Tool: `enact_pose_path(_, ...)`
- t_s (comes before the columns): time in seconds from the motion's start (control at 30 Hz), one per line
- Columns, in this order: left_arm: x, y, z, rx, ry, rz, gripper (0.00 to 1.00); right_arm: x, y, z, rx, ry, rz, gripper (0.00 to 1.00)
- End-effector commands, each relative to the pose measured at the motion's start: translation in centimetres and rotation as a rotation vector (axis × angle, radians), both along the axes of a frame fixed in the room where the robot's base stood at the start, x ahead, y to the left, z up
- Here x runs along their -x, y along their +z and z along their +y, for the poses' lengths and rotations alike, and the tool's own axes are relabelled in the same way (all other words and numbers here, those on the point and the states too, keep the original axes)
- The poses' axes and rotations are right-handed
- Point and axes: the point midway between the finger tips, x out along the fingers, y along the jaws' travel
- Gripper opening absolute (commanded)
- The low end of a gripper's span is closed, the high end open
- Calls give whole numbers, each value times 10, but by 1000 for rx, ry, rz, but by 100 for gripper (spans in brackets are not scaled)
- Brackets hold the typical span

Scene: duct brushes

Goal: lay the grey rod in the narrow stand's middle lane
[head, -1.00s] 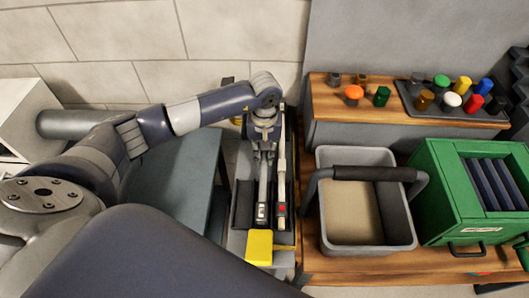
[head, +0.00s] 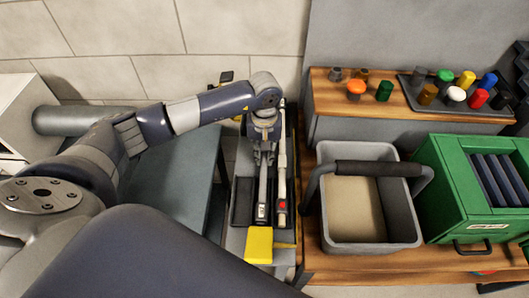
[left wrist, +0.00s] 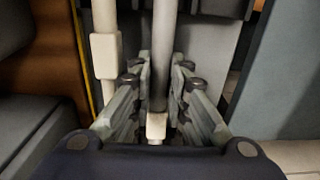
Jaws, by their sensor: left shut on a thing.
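The narrow stand (head: 241,203) is a long dark tray with lanes, running away from me at the picture's middle. My left gripper (head: 264,155) points down over it and is shut on the grey rod (head: 262,190). The rod has a pale block near its near end and lies lengthwise along the stand's middle. In the left wrist view the grey rod (left wrist: 160,65) runs between the two fingers (left wrist: 160,85). I cannot tell whether it touches the lane floor. A white rod (head: 282,170) with a red spot lies on the right side of the stand.
A yellow block (head: 259,245) is at the stand's near end. A grey bucket (head: 405,215) with a dark handle and a green box (head: 440,180) stand to the right on a wooden bench. A blue-grey table (head: 185,170) is close on the left.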

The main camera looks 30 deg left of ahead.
Motion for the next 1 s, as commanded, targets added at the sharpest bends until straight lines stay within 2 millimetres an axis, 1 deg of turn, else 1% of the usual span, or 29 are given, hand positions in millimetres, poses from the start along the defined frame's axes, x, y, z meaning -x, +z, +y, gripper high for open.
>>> enact_pose_path(0.23,0,0,0,0,0,-1,0,0,-1,1,-1,0,0,40)
enact_pose_path(0.27,0,0,0,0,0,-1,18,0,-1,1,-1,0,0,40)
enact_pose_path(0.3,0,0,0,0,0,-1,27,0,-1,1,-1,0,0,40)
enact_pose_path(0.37,0,0,0,0,0,-1,39,0,-1,1,-1,0,0,40)
enact_pose_path(0.67,0,-1,0,0,0,0,39,-1,-1,3,-4,0,0,40)
enact_pose_path(0.77,-1,4,0,0,0,-1,39,-1,-1,2,-3,1,-1,40)
enact_pose_path(0.87,-2,17,0,2,0,-5,39,-1,-1,2,-2,1,-1,40)
enact_pose_path(1.0,-2,45,1,0,-1,-7,39,0,-1,2,-2,0,-1,40)
